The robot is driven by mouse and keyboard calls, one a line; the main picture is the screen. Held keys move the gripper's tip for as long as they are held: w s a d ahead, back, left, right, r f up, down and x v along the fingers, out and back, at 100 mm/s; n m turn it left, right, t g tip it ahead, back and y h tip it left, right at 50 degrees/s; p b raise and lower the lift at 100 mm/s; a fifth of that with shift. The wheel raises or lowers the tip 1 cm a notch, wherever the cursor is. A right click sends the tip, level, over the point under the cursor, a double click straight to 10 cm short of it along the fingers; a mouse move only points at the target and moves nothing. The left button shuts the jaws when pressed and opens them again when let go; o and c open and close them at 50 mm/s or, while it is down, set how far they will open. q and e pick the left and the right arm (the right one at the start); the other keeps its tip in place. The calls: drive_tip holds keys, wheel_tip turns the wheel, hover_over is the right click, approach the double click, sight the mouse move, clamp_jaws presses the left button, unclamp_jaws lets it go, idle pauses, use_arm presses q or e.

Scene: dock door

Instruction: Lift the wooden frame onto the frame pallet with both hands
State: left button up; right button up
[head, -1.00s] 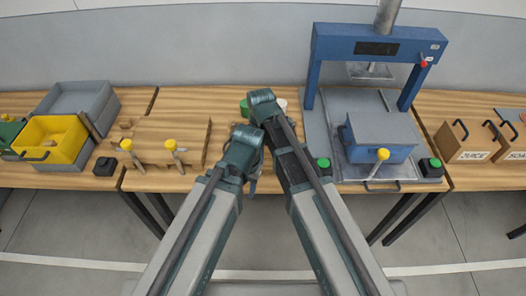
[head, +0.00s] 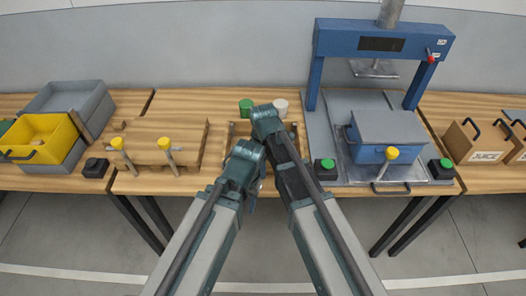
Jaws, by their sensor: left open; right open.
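The wooden frame (head: 294,127) lies on the table at the middle, mostly hidden behind my two arms; only parts of its light wood edges show. To its left, a wooden board with two yellow-knobbed clamps (head: 187,135) rests on the table; it may be the frame pallet, but I cannot be sure. My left gripper (head: 247,155) is open, over the near part of the frame. My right gripper (head: 267,121) is open, a little farther back over the frame. The wrists hide the fingertips, and I see nothing held. I cannot tell whether either touches the frame.
A blue press (head: 382,40) with a blue box (head: 388,128) stands on the right. A green cylinder (head: 246,106) and a white one (head: 280,106) stand behind the frame. Yellow (head: 36,152) and grey (head: 68,97) bins are at left, a JUICE crate (head: 484,148) at right.

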clamp_jaws()
idle(1.4)
